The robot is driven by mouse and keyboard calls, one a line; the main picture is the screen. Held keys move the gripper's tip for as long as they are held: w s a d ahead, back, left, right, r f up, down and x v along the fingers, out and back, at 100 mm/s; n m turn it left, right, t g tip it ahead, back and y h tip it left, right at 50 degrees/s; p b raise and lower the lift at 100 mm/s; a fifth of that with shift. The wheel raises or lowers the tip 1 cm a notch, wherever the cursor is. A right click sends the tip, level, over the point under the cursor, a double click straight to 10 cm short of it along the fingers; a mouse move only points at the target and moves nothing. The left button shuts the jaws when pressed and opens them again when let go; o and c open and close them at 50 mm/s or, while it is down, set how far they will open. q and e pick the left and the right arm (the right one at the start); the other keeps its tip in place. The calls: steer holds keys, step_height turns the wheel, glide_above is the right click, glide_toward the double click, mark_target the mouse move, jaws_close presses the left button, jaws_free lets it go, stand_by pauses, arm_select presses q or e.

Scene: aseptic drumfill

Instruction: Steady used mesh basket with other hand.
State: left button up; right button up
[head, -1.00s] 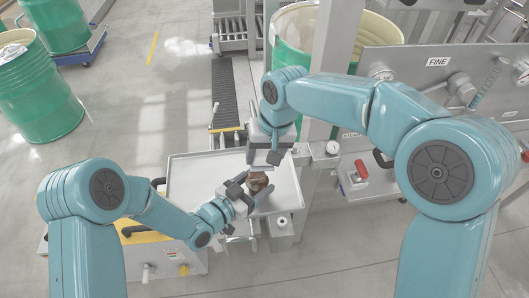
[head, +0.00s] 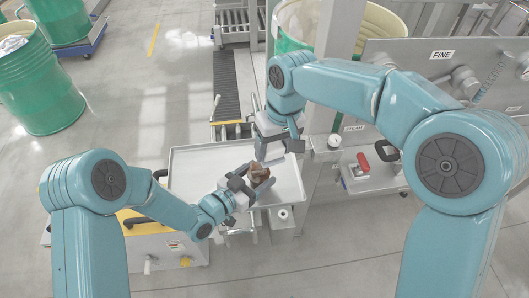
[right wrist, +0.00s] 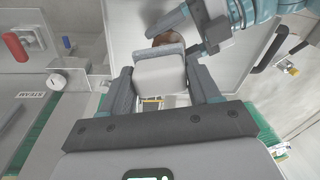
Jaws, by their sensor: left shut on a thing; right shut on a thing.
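The used mesh basket looks like a small brown, rounded thing (head: 257,173) above the pale tray; its mesh is too small to make out. My left gripper (head: 250,187) is shut on it from the lower left. My right gripper (head: 270,157) is just above and touches or nearly touches it; the picture does not settle which. In the right wrist view, a pale grey block (right wrist: 160,73) sits between the jaws of my right gripper (right wrist: 163,88), with the brown basket (right wrist: 168,39) partly hidden beyond it. I cannot tell whether block and basket are joined.
The pale tray (head: 190,168) lies under both grippers, its left part bare. A steel post and a panel marked FINE (head: 442,55) stand at right. A red-handled valve (head: 363,161) is right of the tray. Green drums (head: 42,90) stand at far left.

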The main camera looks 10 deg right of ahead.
step_height(320, 180, up, 4)
steer(key=n, duration=0.3)
steer(key=shift+s+d+r+n+h, duration=0.1)
steer(key=shift+d+r+n+h, duration=0.05)
steer(key=shift+r+n+h, duration=0.2)
steer(key=a+n, duration=0.1)
steer(key=a+n+h, duration=0.1)
steer(key=a, duration=0.1)
steer(key=shift+a+f, duration=0.25)
steer(key=shift+f, duration=0.15)
steer(key=shift+a+f, duration=0.15)
steer(key=shift+f, duration=0.35)
